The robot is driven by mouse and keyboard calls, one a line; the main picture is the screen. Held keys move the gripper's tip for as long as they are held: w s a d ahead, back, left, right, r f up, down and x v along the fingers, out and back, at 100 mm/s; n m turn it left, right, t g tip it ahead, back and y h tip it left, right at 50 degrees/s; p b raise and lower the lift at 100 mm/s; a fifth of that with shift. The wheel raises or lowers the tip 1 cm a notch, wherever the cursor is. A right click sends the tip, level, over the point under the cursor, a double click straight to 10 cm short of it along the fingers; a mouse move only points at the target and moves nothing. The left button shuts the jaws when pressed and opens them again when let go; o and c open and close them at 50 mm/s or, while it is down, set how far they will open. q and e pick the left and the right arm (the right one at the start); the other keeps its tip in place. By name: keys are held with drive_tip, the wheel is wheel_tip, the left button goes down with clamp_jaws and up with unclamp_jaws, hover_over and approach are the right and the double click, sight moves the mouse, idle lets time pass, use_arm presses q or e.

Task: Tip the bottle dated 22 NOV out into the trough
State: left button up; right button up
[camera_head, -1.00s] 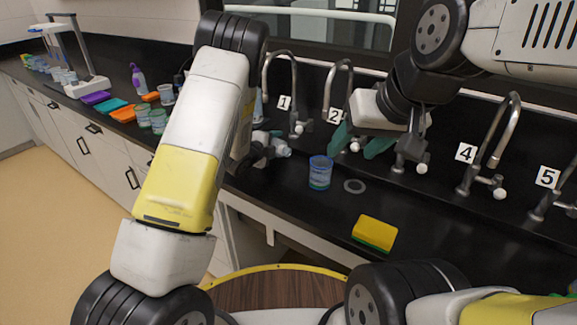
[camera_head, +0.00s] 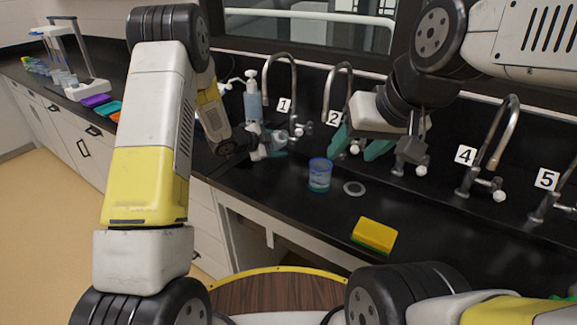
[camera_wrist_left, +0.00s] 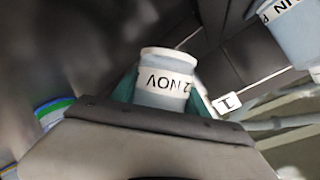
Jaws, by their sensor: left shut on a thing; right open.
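My left gripper (camera_head: 262,149) is shut on a small pale bottle (camera_head: 278,143), beside tap 1. In the left wrist view the bottle (camera_wrist_left: 163,85) sits between the green fingers; its white label shows upside down, reading "2 NOV", with any digit before that turned out of sight. In the head view the bottle looks tilted towards the right; its contents cannot be made out. My right gripper (camera_head: 362,143) is open and empty, in front of the wall between tap 2 and tap 4. The black trough surface (camera_head: 290,185) runs below the taps, with a round drain ring (camera_head: 354,188).
A blue-rimmed cup (camera_head: 320,176) stands right of the left gripper. A yellow-green sponge (camera_head: 374,235) lies at the front edge. A pale blue pump bottle (camera_head: 252,103) stands behind my left gripper. Taps 4 (camera_head: 490,150) and 5 (camera_head: 548,200) are to the right.

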use_arm(q)
drive_tip(key=shift+f+n, duration=0.3)
drive_tip(key=shift+f, duration=0.15)
drive_tip(key=shift+w+a+r+n+g+h+b, duration=0.1)
drive_tip(key=shift+r+n+g+h+b, duration=0.2)
drive_tip(key=shift+n+g+h+b, duration=0.25)
drive_tip(key=shift+w+a+f+n+g+h, duration=0.1)
drive_tip(key=shift+f+n+g+h, duration=0.15)
drive_tip(key=shift+f+n+g, duration=0.25)
wheel_tip(320, 180, up, 2)
drive_tip(key=shift+w+r+n+g+h+b, duration=0.1)
drive_tip(key=shift+n+g+h+b, duration=0.65)
drive_tip(key=shift+n, duration=0.4)
drive_tip(key=shift+a, duration=0.1)
